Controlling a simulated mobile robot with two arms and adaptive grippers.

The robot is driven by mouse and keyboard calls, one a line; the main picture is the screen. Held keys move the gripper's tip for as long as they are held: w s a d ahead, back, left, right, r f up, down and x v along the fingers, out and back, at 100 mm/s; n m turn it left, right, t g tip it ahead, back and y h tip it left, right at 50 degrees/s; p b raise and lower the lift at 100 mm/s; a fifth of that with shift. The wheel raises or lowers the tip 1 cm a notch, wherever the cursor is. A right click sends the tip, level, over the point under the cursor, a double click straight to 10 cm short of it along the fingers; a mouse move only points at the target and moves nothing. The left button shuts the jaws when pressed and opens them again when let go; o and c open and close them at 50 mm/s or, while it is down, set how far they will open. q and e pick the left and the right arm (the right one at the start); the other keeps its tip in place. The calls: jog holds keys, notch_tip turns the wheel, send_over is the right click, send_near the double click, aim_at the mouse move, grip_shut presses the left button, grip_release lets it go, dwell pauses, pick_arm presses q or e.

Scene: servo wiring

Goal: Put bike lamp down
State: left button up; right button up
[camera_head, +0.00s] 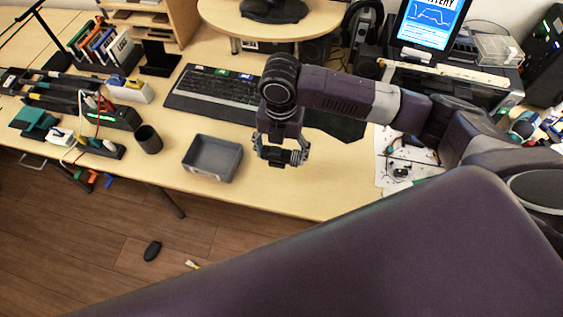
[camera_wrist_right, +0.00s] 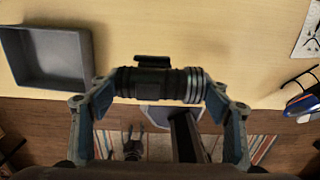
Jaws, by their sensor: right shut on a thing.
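The bike lamp (camera_wrist_right: 160,83) is a short black cylinder with silver rings at its right end and a small clip on top. My right gripper (camera_head: 281,156) is shut on it, one finger at each end, as the right wrist view (camera_wrist_right: 160,86) shows. In the head view the lamp (camera_head: 277,155) is small and dark between the fingers, near the table's front edge. I cannot tell whether it touches the table. My left gripper is in neither view.
A grey open tray (camera_head: 212,158) stands just left of the gripper; it also shows in the wrist view (camera_wrist_right: 88,50). A dark cup (camera_head: 148,139) stands further left. A keyboard (camera_head: 215,90) lies behind. Bare table (camera_head: 300,200) lies around the gripper; the front edge is close.

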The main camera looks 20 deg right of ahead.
aim_at(281, 150)
jog(key=shift+f, duration=3.4)
jog(key=shift+f, duration=0.1)
jog(key=o, duration=1.3)
notch_tip(281, 150, up, 12)
jog(key=shift+r+b, duration=0.15)
jog(key=shift+b, duration=0.35)
